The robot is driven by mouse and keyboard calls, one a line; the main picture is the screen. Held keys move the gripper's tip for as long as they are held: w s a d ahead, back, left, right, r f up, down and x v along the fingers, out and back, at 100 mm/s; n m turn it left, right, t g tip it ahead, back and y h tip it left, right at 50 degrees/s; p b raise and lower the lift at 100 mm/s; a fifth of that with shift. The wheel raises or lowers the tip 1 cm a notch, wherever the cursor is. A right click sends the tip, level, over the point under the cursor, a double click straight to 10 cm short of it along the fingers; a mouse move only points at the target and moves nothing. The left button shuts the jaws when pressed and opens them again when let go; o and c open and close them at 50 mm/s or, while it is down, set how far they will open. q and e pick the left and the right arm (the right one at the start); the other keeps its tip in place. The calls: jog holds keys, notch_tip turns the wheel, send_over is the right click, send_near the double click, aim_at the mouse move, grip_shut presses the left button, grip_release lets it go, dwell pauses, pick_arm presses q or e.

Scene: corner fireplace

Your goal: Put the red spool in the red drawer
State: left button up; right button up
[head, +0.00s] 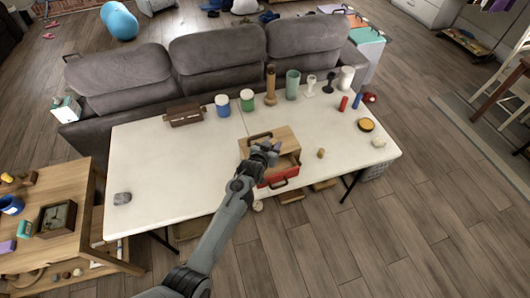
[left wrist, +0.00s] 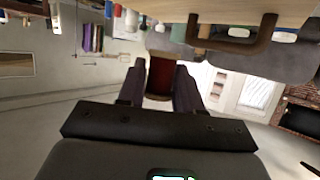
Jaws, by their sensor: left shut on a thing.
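My left gripper (head: 268,156) is over the front of a wooden drawer box (head: 255,146) on the white table. In the left wrist view, its two fingers are shut on the red spool (left wrist: 160,76), a red cylinder with a pale wooden rim. In the head view the gripper hides the spool. The red drawer (head: 281,181) has a red front with a dark handle and appears pulled out towards the near side. The gripper covers part of its inside. A dark brown handle (left wrist: 238,44) on pale wood shows in the left wrist view. My right gripper is not in view.
Jars, vases and a red cylinder (head: 343,103) stand along the back. A dark wooden box (head: 184,113) is at the back left.

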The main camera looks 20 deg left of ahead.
pick_arm(q)
jog(key=shift+w+a+f, duration=0.1)
jog(key=shift+a+f, duration=0.15)
jog(key=shift+f, duration=0.05)
jog(key=shift+f+b, duration=0.3)
jog(key=shift+b, duration=0.15)
notch_tip(320, 180, down, 3)
jog(key=b, duration=0.3)
jog(key=shift+d, duration=0.1)
jog(key=shift+f+b, duration=0.4)
jog(key=shift+f, duration=0.3)
jog(key=o, duration=1)
jog(key=shift+r, duration=0.1)
